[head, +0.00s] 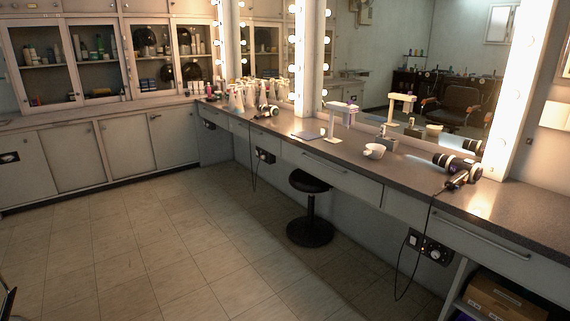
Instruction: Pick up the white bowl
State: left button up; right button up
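The white bowl (374,151) stands upright on the dark speckled counter (345,158), near the middle of its length on the right side of the view. It looks small from here, and I cannot make out its inside clearly. A small grey box (388,144) is just behind it, close to the mirror. Neither my left nor my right gripper is in view.
A white stand (334,122) is left of the bowl, beside a flat grey item (307,136). A hair dryer (462,178) lies to the right, its cord hanging down. A black stool (310,207) stands before the counter. The tiled floor (150,245) is clear.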

aim_at(373, 151)
jog(key=i+z, duration=0.2)
jog(key=i, duration=0.3)
jog(key=i+j+z, duration=0.15)
jog(key=i, duration=0.35)
jog(key=i+j+z, duration=0.2)
jog(key=i, duration=0.3)
jog(key=j, duration=0.1)
